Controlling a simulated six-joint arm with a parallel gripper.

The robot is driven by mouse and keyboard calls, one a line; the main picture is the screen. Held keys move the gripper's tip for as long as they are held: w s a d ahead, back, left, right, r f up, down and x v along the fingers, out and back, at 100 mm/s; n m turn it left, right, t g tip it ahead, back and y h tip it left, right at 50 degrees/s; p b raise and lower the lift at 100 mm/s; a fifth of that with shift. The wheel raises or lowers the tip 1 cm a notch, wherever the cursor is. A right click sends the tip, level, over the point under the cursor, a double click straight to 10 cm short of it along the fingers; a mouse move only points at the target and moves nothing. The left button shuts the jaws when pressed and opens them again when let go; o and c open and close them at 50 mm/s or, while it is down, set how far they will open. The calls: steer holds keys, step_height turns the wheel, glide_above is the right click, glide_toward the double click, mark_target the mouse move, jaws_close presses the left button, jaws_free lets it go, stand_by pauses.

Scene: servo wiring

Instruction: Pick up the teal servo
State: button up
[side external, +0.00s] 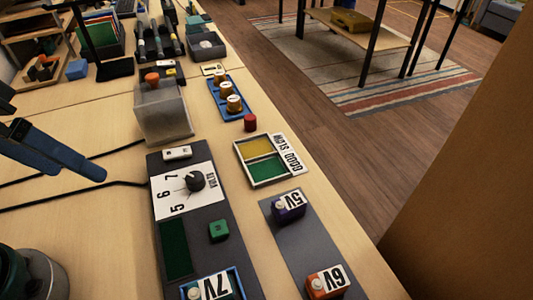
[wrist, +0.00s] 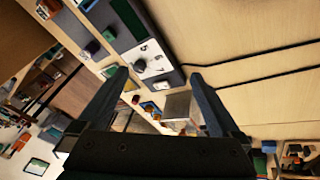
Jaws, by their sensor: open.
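The teal servo (side external: 210,288), with a 7V label and a white round knob, sits in a blue frame on the dark panel (side external: 235,262), partly cut by the bottom edge in the side view. In the wrist view, the blue frame (wrist: 86,5) is at the top edge and I cannot make out the servo in it. My gripper (wrist: 158,75) is open and empty. It is raised at the left of the side view, apart from the servo, and only part of it shows there.
A green block (side external: 219,231) and a black knob (side external: 195,181) on a 5-6-7 dial are on the panel. A purple 5V servo (side external: 288,208) and an orange 6V servo (side external: 327,283) stand to the right. A clear bin (side external: 163,112) stands behind. Black cables cross the table at left.

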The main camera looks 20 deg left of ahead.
steer(key=w+d+n+g+h, duration=0.1)
steer(key=d+n+g+h, duration=0.15)
steer(key=d+g, duration=0.3)
steer(key=n+g+h, duration=0.2)
steer(key=g+h, duration=0.2)
glide_toward(206, 277)
steer(key=d+f+g, duration=0.1)
steer(key=d+f+n+g+h, duration=0.1)
steer(key=f, duration=0.1)
steer(key=s+d+f+n+g, duration=0.1)
steer(key=f+g, duration=0.1)
steer(key=shift+s+d+n, duration=0.1)
steer(key=shift+d+n, duration=0.15)
steer(key=shift+d, duration=0.05)
steer(key=shift+x, duration=2.6)
steer(key=c, duration=1.5)
steer(key=shift+r, duration=0.15)
